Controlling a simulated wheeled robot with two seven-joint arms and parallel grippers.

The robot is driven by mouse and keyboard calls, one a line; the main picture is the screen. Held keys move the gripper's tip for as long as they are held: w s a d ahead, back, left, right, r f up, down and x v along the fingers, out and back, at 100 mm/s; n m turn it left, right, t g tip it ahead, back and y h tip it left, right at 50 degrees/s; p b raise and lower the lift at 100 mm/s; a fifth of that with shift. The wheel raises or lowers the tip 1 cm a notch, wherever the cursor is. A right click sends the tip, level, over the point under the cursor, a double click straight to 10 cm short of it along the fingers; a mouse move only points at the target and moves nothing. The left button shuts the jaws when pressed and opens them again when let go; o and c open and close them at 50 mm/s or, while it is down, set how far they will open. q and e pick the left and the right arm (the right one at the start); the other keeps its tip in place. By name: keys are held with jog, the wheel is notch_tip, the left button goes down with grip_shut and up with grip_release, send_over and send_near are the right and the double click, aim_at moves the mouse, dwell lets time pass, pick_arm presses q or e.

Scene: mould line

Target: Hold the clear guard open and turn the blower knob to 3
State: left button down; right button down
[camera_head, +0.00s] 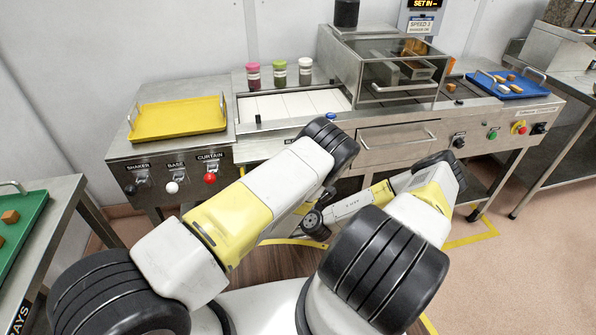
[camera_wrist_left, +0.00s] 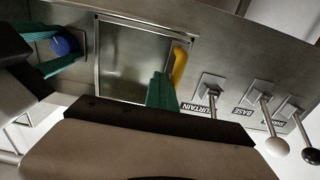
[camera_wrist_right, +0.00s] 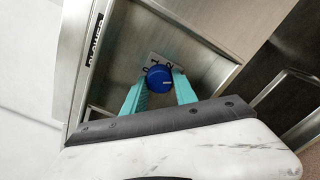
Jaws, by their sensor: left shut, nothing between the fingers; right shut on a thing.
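The blue blower knob (camera_wrist_right: 152,88) sits on a steel panel under the label BLOWER (camera_wrist_right: 95,42). My right gripper (camera_wrist_right: 159,76) is shut on it, one teal finger on each side. The numbers 0, 1 and 2 show around the knob; its white mark points to the lower right, and any number there is hidden. The knob also shows in the left wrist view (camera_wrist_left: 64,44). There the clear guard (camera_wrist_left: 135,55) stands as a framed pane beside the knob, clear of it, with a yellow handle (camera_wrist_left: 180,66). My left gripper (camera_wrist_left: 161,90) is shut and empty beside this handle; contact is unclear. My wrists hide this area in the head view.
Levers for shaker, base and curtain (camera_head: 172,187) stick out of the panel to the left. A yellow tray (camera_head: 180,118), several jars (camera_head: 279,72) and a steel hood (camera_head: 395,75) stand on the line. My two arms lie close together.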

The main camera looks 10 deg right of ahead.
jog(key=shift+d+f+m, duration=0.1)
jog(key=shift+m, duration=0.2)
jog(key=c, duration=1)
grip_release()
jog(key=shift+o, duration=0.2)
jog(key=s, duration=1.2)
